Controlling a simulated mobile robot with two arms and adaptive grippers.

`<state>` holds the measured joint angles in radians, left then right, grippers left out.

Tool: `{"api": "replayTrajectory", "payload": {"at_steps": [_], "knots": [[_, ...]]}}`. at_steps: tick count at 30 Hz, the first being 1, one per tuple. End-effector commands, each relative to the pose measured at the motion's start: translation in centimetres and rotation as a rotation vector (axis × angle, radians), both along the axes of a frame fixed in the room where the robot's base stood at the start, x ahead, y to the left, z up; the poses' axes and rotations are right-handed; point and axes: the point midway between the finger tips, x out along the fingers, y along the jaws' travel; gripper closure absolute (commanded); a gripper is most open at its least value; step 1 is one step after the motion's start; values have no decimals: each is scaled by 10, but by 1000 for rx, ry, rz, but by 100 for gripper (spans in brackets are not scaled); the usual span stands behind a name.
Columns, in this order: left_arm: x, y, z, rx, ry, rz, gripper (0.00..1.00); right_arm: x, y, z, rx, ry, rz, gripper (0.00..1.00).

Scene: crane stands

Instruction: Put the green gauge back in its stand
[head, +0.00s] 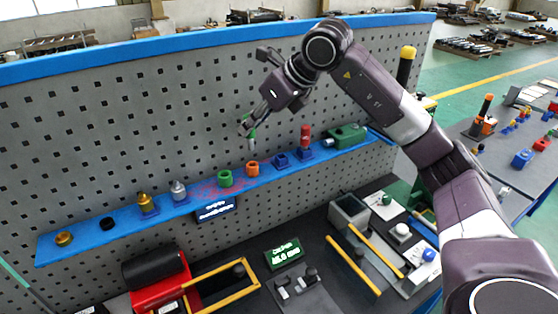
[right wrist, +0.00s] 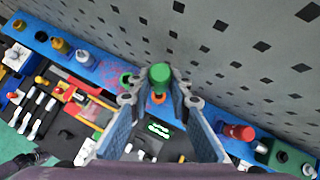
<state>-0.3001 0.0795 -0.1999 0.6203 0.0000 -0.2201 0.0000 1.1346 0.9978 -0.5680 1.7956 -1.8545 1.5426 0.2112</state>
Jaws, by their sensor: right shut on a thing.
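The green gauge (head: 251,134) is held in my right gripper (head: 250,124), upright, with its thin lower end hanging above the blue shelf. In the right wrist view its green top (right wrist: 160,74) shows between the two fingers of my right gripper (right wrist: 160,88). The green ring-shaped stand (head: 225,178) is on the shelf, empty, below and to the left of the gauge in the head view. It also shows in the right wrist view (right wrist: 125,79), left of the gauge. My left gripper is not in view.
The blue shelf (head: 120,232) also bears an orange stand (head: 252,168), an empty blue stand (head: 281,160), a red gauge (head: 305,134), a silver piece (head: 178,190) and gold pieces. A grey perforated panel (head: 150,130) rises behind. A bench with tools lies below.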

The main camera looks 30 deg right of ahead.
Motion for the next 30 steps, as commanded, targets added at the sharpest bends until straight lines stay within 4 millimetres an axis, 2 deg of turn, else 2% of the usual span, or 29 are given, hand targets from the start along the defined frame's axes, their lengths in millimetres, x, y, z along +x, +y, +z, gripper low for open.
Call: {"api": "replayTrajectory", "payload": {"at_steps": [8, 11, 22, 25, 30], "knots": [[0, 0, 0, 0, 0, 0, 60, 0, 0, 0, 0, -1, 0, 100], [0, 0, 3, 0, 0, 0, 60, 1, -6, 3, 0, 1, 2, 100], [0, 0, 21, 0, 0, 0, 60, -2, -75, 19, 3, 4, 64, 100], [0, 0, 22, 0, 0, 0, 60, -4, -84, 20, 3, 2, 76, 100], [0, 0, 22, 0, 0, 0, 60, -4, -87, 19, 3, 0, 81, 100]]}}
